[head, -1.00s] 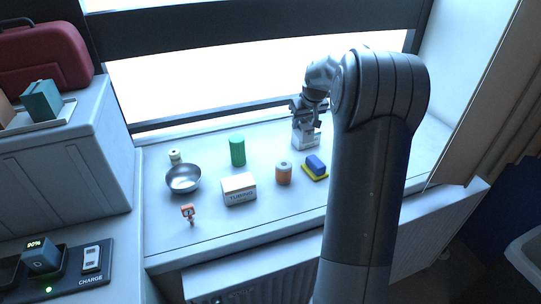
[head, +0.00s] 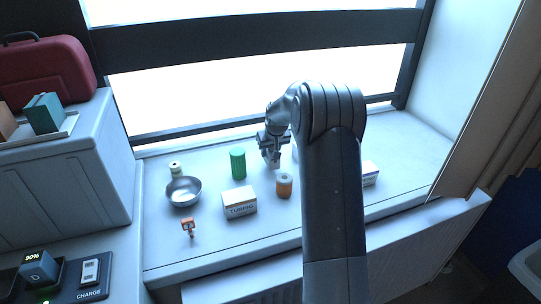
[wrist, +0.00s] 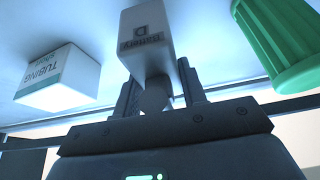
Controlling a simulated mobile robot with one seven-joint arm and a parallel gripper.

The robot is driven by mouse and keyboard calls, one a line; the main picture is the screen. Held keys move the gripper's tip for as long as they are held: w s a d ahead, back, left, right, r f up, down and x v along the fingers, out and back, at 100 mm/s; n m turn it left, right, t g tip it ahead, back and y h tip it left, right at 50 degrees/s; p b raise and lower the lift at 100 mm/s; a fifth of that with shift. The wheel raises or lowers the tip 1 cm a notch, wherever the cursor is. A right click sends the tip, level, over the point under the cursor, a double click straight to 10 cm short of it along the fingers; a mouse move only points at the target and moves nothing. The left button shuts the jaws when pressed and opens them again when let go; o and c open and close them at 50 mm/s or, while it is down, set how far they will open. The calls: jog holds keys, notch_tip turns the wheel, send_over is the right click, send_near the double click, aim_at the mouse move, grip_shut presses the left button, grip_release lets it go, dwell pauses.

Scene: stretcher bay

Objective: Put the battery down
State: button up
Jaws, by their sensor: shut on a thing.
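The battery (wrist: 146,32) is a pale block with a grey label reading "Battery D", held between my gripper's fingers in the wrist view. My gripper (head: 272,155) is shut on it, over the windowsill (head: 225,255) between the green ribbed cylinder (head: 238,164) and the orange roll (head: 284,185). In the head view the battery shows only as a small pale piece below the fingers. I cannot tell whether it touches the sill.
A tubing box (head: 240,204), metal bowl (head: 183,191), small white-and-yellow jar (head: 175,168) and orange clip (head: 188,226) stand to the left. A white box (head: 370,173) is right of my arm. The charger (head: 92,280) is lower left.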

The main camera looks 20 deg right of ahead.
jog(key=shift+f, duration=1)
jog(key=shift+f, duration=0.15)
jog(key=o, duration=1.3)
